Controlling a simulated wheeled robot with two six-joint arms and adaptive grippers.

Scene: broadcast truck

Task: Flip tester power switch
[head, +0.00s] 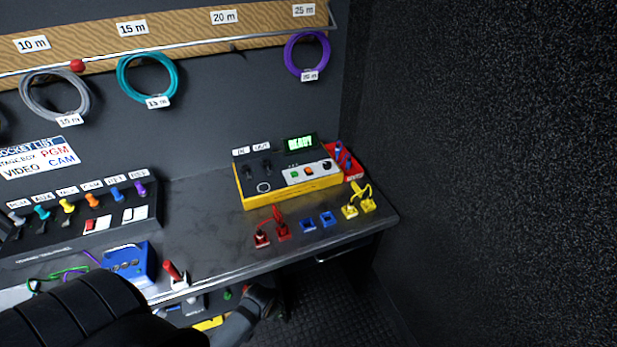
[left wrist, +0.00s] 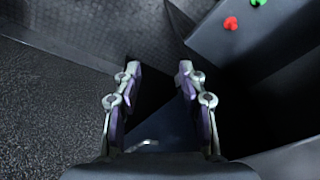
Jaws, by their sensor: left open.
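The tester (head: 290,190) is a yellow-sided box with a dark top, standing on the bench right of centre in the head view. Its small screen (head: 300,143) glows green. A pale panel on it (head: 308,172) carries a green button, an orange button and a dark round control; I cannot tell which part is the power switch. My left gripper (left wrist: 155,76) is open and empty in the left wrist view, pointing toward dark floor, with no tester between its fingers. My right gripper does not show.
Red, blue and yellow connectors (head: 325,219) lie in front of the tester, and a red tray (head: 345,160) is beside it. A socket panel (head: 85,220), blue box (head: 130,264) and red-handled lever (head: 174,273) are at left. Coiled cables hang above. A dark wall closes the right.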

